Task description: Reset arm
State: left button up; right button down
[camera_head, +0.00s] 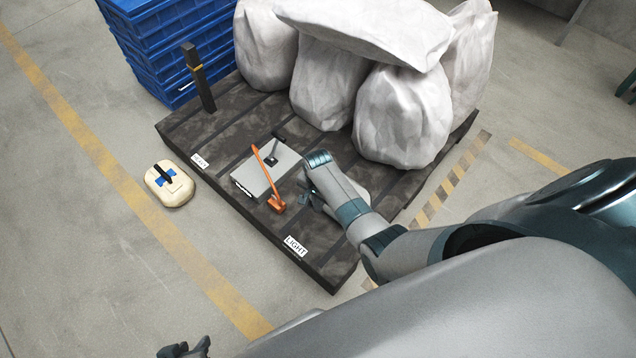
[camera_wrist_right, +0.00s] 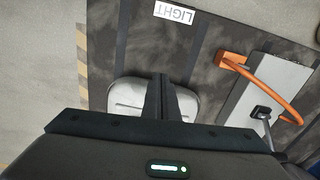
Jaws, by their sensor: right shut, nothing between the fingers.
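My right gripper (camera_head: 308,198) is over the pallet near the LIGHT label, partly hidden by my own wrist. In the right wrist view its black fingers (camera_wrist_right: 165,98) are together with nothing between them. Behind the fingers in that view lies a pale rounded piece (camera_wrist_right: 128,94) on the pallet. I cannot tell whether they touch it. My left gripper (camera_head: 184,349) is at the bottom edge of the head view, cut off, and its opening is unclear.
The dark pallet (camera_head: 222,180) bears a grey plate device (camera_head: 262,178) with an orange handle (camera_head: 266,170), and white sacks (camera_head: 400,115). A black post (camera_head: 198,78) stands at its left corner near blue crates (camera_head: 165,45). A cream piece (camera_head: 172,190) lies on the floor.

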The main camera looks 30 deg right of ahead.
dwell(0.6)
